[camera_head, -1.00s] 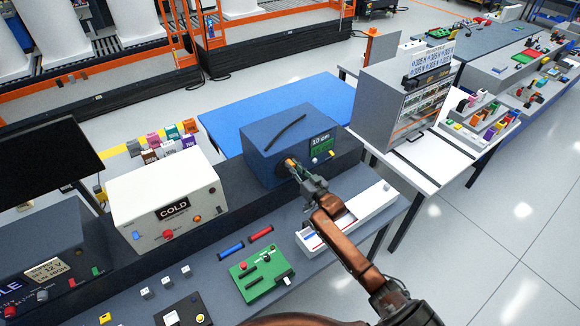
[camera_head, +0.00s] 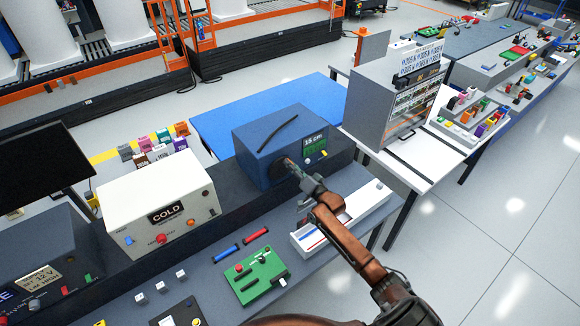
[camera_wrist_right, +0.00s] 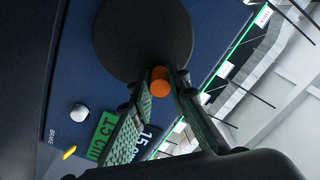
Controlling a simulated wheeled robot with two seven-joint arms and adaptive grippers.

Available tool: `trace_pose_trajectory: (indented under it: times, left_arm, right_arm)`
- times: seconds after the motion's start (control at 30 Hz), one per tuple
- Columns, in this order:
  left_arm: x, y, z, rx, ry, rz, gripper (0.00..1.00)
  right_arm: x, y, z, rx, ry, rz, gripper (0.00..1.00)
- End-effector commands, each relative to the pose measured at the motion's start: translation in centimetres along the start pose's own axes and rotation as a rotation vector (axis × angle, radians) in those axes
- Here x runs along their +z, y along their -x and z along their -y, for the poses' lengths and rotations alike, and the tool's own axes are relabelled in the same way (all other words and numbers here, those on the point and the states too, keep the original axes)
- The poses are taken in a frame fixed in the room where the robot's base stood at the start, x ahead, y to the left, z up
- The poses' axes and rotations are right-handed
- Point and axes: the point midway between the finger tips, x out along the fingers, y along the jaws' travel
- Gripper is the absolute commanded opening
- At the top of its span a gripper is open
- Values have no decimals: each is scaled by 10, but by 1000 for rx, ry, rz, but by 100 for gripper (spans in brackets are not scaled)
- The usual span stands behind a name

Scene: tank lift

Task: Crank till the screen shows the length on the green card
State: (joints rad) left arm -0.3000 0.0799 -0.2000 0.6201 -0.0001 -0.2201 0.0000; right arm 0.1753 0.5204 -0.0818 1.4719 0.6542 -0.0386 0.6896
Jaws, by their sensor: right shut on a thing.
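The blue tank box (camera_head: 262,145) stands on the dark bench ledge. Its small screen (camera_head: 314,139) reads 15 cm in the head view. A green card (camera_head: 316,148) sits just below the screen; in the wrist view the green card (camera_wrist_right: 104,137) reads 15 cm. There the screen (camera_wrist_right: 146,140) shows 15, its rest hidden by a finger. My right gripper (camera_head: 288,164) is shut on the orange crank knob (camera_wrist_right: 160,73), in front of the round dark crank disc (camera_wrist_right: 143,38). My left gripper is out of view.
A white COLD box (camera_head: 158,205) stands to the left. A green board (camera_head: 256,276) and blue and red bars (camera_head: 255,236) lie on the bench in front. A white tray (camera_head: 345,222) lies under my right arm. A blue table (camera_head: 225,122) stands behind.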

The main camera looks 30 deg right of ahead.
Motion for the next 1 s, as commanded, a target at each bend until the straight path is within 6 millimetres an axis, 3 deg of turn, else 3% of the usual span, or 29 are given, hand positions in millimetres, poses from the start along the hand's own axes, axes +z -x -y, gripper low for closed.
trace_pose_trajectory:
  times: [0.47,0.5,0.7,1.0]
  left_arm:
    - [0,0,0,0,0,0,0]
    - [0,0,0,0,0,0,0]
    - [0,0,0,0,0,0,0]
    - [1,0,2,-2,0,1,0]
  right_arm:
    - [3,1,-4,6,-13,6,0]
    - [3,1,-4,6,-13,6,18]
    - [2,0,-2,4,-12,4,31]
    - [1,1,-1,2,-12,2,33]
